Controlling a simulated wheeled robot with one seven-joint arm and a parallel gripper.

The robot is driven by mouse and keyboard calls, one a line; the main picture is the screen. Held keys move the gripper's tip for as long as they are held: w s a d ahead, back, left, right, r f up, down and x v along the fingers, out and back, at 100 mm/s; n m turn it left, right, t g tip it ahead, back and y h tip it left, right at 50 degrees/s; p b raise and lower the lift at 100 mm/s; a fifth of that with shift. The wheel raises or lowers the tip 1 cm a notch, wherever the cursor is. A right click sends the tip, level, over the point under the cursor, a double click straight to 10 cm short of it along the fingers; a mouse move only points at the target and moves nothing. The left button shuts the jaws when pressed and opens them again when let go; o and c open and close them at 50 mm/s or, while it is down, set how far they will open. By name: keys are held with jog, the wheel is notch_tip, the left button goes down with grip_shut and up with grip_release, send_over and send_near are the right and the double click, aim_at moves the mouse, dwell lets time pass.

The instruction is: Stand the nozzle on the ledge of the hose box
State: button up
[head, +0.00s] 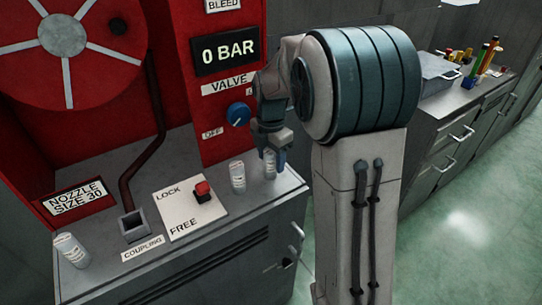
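The hose box is a red cabinet (182,85) with a red hose reel and a grey ledge (110,170) along its base. A label there reads "NOZZLE SIZE 30". Three small whitish cylinders that look like nozzles stand on the grey top: one at the front left (72,250), one (237,176) right of the lock panel, and one (270,165) farther right. My gripper (271,156) points down at the rightmost cylinder, its fingers beside it and partly hiding it. I cannot tell whether they grip it. Size marks on the cylinders are too small to read.
A square coupling socket (133,227) with a dark pipe sits left of a white LOCK/FREE panel (185,215) with a red lever. A blue valve knob (238,114) is at OFF; the display reads "0 BAR".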

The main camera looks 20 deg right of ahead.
jog(key=shift+r, duration=0.1)
notch_tip(320, 180, up, 11)
jog(key=shift+r, duration=0.45)
jog(key=s+f+m+t, duration=0.1)
jog(key=s+f+m, duration=0.2)
jog(key=s+m, duration=0.8)
jog(key=s+f+m+t, duration=0.2)
jog(key=s+f+m, duration=0.1)
jog(key=s+m, duration=0.8)
jog(key=shift+a+f+m, duration=0.2)
jog(key=shift+a+m, duration=0.15)
jog(key=shift+m, duration=0.35)
